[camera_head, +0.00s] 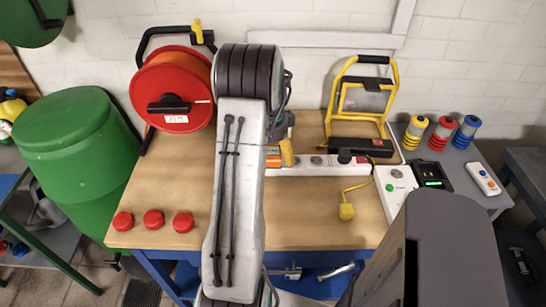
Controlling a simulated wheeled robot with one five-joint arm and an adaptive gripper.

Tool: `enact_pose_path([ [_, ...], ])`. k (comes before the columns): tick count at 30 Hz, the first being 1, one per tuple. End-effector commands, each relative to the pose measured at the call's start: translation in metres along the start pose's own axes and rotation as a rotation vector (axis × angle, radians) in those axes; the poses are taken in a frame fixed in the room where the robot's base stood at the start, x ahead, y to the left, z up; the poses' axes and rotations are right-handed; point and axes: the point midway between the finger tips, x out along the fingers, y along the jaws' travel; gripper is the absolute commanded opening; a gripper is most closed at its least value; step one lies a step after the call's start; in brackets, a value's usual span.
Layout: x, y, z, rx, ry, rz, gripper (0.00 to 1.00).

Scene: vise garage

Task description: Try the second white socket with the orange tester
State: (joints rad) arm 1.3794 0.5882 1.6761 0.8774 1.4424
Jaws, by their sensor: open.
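A long white socket strip (308,171) lies along the back of the wooden workbench. One round socket (317,160) shows on it, with a dark round knob or plug (345,156) to its right. The strip's left end is hidden behind my arm. A small orange piece (273,161), which looks like the tester, shows at the right edge of my arm by the strip. A slanted yellow piece (287,152) is just right of it; I cannot tell what it belongs to. My arm fills the middle of the view, and my gripper's fingers are hidden behind it.
A red cable reel (173,90) stands left of my arm, and a yellow work lamp (361,100) right. Its yellow plug (346,211) lies on the bench. Three red caps (154,221) sit at the front left. A white box (396,190) stands at right.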

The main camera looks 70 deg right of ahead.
Motion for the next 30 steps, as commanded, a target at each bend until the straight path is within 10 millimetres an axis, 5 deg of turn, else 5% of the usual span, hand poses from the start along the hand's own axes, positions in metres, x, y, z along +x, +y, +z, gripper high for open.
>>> enact_pose_path([
  [26,-0.0001,0.0029,0.0,0.0,0.0,0.0,0.89],
  [30,-0.0001,0.0029,0.0,0.0,0.0,0.0,0.78],
])
